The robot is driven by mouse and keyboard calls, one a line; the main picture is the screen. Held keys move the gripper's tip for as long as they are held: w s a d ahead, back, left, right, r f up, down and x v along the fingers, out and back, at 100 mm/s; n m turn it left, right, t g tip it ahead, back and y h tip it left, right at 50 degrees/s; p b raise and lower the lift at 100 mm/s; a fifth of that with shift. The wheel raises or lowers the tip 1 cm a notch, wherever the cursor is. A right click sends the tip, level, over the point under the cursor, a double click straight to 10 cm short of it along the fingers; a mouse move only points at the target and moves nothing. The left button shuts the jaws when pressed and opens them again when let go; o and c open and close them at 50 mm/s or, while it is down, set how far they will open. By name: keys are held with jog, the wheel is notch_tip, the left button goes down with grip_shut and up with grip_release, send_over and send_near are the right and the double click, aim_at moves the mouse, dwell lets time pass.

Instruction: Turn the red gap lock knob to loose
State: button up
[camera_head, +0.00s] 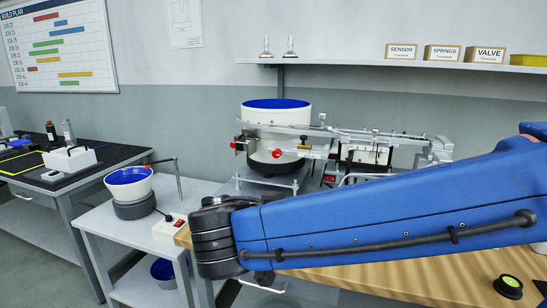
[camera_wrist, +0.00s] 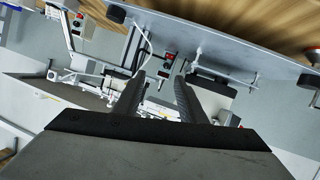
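Two red knobs show on the feeder machine in the head view: one (camera_head: 233,145) at the left end of its rail and one (camera_head: 277,154) lower, by the white bowl body. I cannot tell from their looks which is the gap lock knob, nor its setting. My gripper (camera_wrist: 160,72) shows in the wrist view with its two dark fingers apart and nothing held between them. The machine's white rail parts lie beyond the fingers, seen tilted. In the head view my blue arm crosses the lower right, and I cannot make out the gripper there.
The blue-lined bowl (camera_head: 277,104) stands above the rail. A smaller bowl feeder (camera_head: 130,184) is on the left white table. A wooden tabletop (camera_head: 420,270) lies below my arm. A wall shelf (camera_head: 360,62) holds labelled boxes.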

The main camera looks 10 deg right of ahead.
aim_at(276, 154)
jog(key=s+a+r+m+t, duration=0.15)
jog(key=a+r+t, duration=0.45)
jog(key=a, duration=0.6)
jog(key=shift+m+g+y, duration=0.25)
jog(key=shift+g+y, duration=0.05)
jog(key=shift+g, duration=0.2)
jog(key=shift+r+x, duration=0.2)
jog(key=shift+x, duration=4.25)
jog(key=shift+r+x, duration=0.2)
jog(key=shift+x, duration=4.25)
grip_shut()
